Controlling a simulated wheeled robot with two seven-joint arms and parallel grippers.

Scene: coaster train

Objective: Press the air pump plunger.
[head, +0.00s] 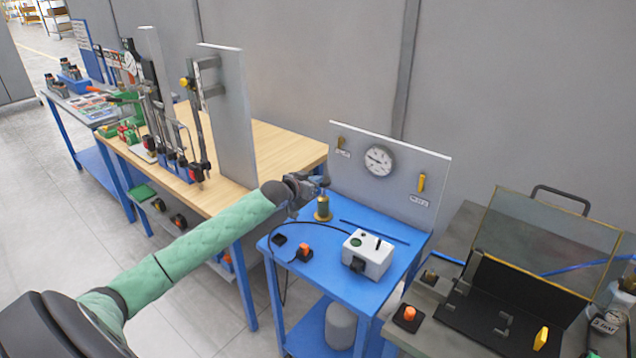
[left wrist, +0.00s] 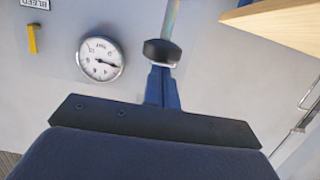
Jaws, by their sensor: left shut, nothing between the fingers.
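The air pump is a brass cylinder (head: 322,209) standing upright on the blue cart, with a thin rod rising from it. In the left wrist view, which looks inverted, the plunger's black knob (left wrist: 162,51) tops a pale rod (left wrist: 172,18). My left gripper (head: 317,181) is above the pump at the knob. Its blue fingers (left wrist: 160,72) are shut and empty, with their tips right against or just over the top of the knob; I cannot tell if they touch. My right gripper is not in view.
A panel with a round gauge (head: 378,160) and yellow levers stands behind the cart (head: 335,290). A white box (head: 368,254) and an orange button (head: 304,250) sit on the cart. A wooden bench (head: 285,148) stands left, a grey bench with an open-lidded case right.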

